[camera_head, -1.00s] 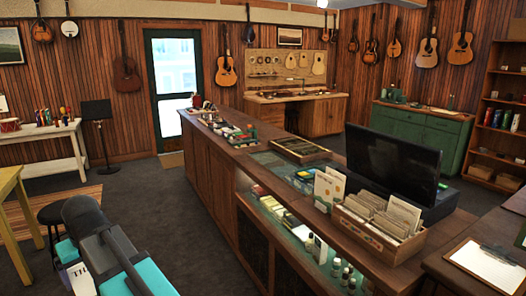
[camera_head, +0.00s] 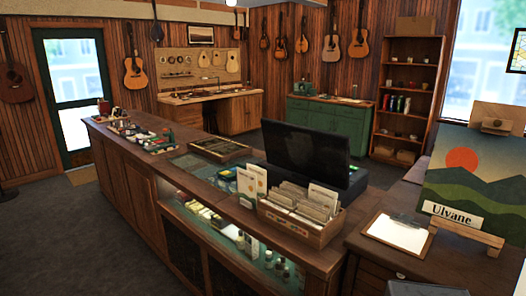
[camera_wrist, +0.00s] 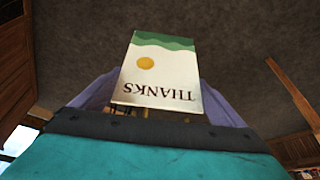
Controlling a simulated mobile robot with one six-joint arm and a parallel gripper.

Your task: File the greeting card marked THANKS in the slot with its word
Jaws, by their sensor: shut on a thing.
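The greeting card marked THANKS (camera_wrist: 157,72) is white, with a green wavy band and a yellow dot. It shows upside down in the wrist view. My gripper (camera_wrist: 158,103) is shut on the card's lettered end, with a purple finger showing at each side. My gripper is outside the head view. A wooden card box (camera_head: 288,233) stands on the counter in the head view, filled with upright cards (camera_head: 306,200) in rows. Its slot words are too small to read.
The long counter (camera_head: 212,203) carries a dark monitor (camera_head: 305,155) behind the box and two upright cards (camera_head: 253,182) at its left. A clipboard (camera_head: 398,233) and a landscape picture (camera_head: 470,180) are at the right. Open floor (camera_head: 70,240) lies at the left.

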